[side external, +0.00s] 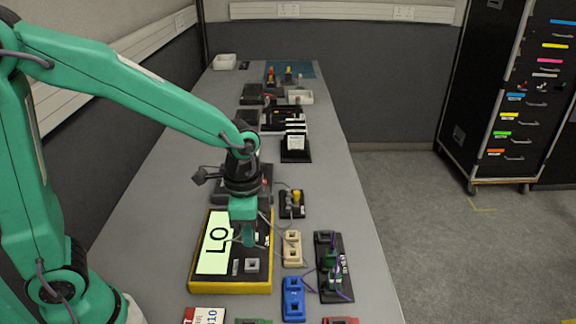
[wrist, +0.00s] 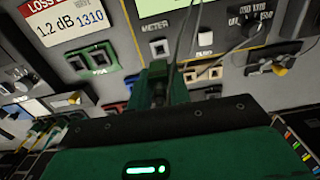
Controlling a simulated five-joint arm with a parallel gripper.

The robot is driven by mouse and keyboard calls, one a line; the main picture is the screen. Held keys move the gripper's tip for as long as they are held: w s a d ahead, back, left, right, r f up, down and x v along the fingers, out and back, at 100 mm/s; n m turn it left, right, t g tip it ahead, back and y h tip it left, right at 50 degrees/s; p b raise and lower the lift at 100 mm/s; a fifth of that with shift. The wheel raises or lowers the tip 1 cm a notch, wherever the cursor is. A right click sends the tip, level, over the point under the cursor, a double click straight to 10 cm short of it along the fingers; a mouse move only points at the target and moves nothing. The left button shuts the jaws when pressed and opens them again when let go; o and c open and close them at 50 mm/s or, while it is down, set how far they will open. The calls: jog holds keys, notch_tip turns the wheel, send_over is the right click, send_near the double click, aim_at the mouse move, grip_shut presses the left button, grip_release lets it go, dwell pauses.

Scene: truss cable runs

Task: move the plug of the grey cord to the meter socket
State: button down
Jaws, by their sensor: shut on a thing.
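My gripper (side external: 247,238) is over the lower part of the yellow-edged meter (side external: 229,287), whose pale screen reads "LO". It is shut on the plug of the grey cord, which is mostly hidden between the green fingers (wrist: 157,88). The grey cord (wrist: 178,40) rises from the fingers past the meter face in the wrist view. The meter socket (side external: 252,265) is a pale square with a dark hole, just below the gripper in the side view. It also shows in the wrist view (wrist: 160,47), beneath the "METER" label, just beyond the fingertips and apparently empty.
A beige block (side external: 292,236), a blue block (side external: 293,302) and a dark board (side external: 341,290) with purple cord stand right of the meter. A yellow-knobbed unit (side external: 293,204) stands above them. A green socket block (wrist: 92,58) is left of the meter socket in the wrist view.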

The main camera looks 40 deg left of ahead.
jog(key=shift+f, duration=2.55)
jog(key=shift+f, duration=0.85)
dwell(1.4)
jog(key=c, duration=1.2)
grip_release()
jog(key=shift+r, duration=0.15)
jog(key=shift+r, duration=2.35)
jog(key=shift+r, duration=2)
